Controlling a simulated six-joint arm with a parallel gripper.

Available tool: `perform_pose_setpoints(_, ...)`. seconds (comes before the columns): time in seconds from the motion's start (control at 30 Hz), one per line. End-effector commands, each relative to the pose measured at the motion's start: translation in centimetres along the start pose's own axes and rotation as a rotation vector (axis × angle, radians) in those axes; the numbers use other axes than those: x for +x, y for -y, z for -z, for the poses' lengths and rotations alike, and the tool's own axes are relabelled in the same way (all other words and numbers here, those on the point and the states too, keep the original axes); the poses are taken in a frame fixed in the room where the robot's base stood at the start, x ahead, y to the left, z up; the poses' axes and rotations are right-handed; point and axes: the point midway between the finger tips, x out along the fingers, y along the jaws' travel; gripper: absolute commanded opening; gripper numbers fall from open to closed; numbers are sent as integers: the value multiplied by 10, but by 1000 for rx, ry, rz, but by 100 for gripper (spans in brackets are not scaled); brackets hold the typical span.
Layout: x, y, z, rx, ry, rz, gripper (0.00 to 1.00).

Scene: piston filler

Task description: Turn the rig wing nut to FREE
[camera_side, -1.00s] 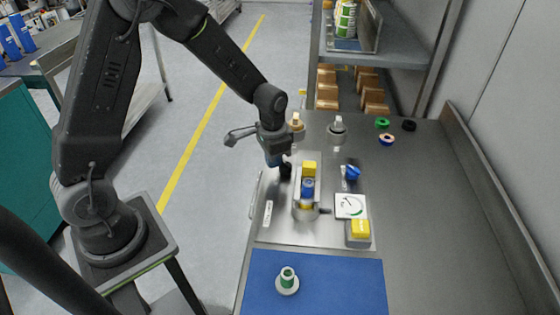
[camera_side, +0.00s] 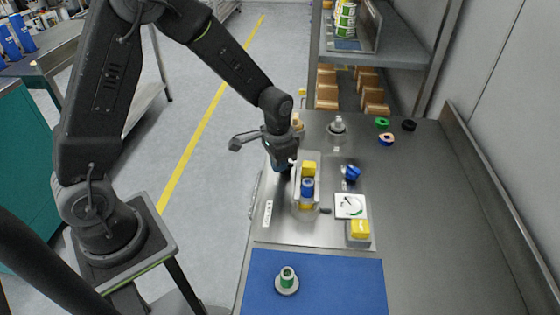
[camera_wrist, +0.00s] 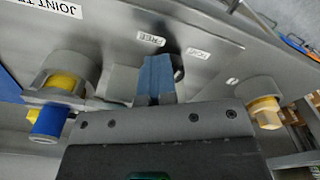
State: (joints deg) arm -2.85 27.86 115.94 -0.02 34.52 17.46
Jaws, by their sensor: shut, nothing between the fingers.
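My gripper (camera_side: 281,166) is low over the left side of the steel rig plate (camera_side: 275,232), beside the channel-shaped holder with the yellow block (camera_side: 308,168) and blue cylinder (camera_side: 307,187). In the wrist view its blue fingertips (camera_wrist: 157,76) are together, with nothing between them. They point at the plate near a FREE label (camera_wrist: 151,39) and a second small label (camera_wrist: 199,53) that I cannot read clearly. A small dark part (camera_side: 286,174) shows by the fingertips in the side view. I cannot make out the wing nut's shape or angle; the fingers cover that spot.
A blue knob (camera_side: 352,173), a dial gauge (camera_side: 350,206) and a yellow-topped block (camera_side: 359,230) stand right of the holder. A grey round post (camera_side: 337,132) stands behind.

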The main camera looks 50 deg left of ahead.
Motion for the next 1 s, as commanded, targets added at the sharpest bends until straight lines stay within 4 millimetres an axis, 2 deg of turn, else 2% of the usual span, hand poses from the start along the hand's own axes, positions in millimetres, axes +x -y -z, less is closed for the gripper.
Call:
perform_pose_setpoints(0.03,12,-8,-9,13,35,-13,0)
perform_pose_setpoints(0.37,11,-10,-17,14,40,-13,0)
perform_pose_setpoints(0.8,-38,-7,-13,9,30,-9,0)
perform_pose_setpoints(1.0,-50,-7,-13,8,31,-10,0)
